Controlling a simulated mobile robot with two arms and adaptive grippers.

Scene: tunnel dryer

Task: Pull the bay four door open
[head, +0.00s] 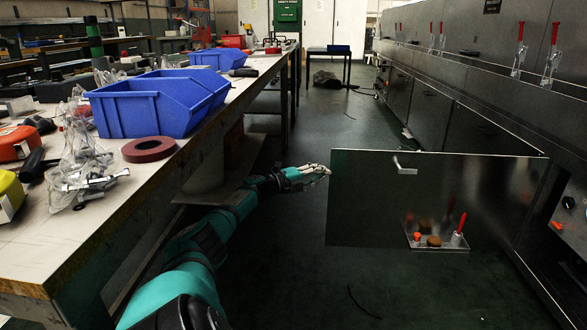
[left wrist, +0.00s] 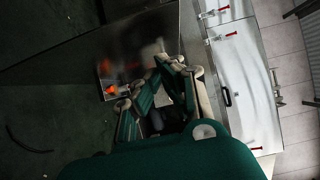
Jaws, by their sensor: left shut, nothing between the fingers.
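The dark, flat door (head: 375,200) stands swung out from the dryer on the right, across the aisle. I cannot read a bay number on it. A small pale handle (head: 405,168) sits near its top edge. My left gripper (head: 322,171) is shut and empty, beside the door's free left edge and apart from the handle; I cannot tell whether it touches the edge. In the left wrist view my left gripper's fingers (left wrist: 165,70) are folded together, with the dark door panel (left wrist: 85,45) beyond them. My right gripper is not in view.
A workbench (head: 215,123) with blue bins (head: 150,108) runs along the left. The dryer (head: 465,75), with red-handled clamps (head: 520,45), lines the right. A small plate with orange and red items (head: 437,246) shows low at the door. The aisle floor beyond is mostly clear.

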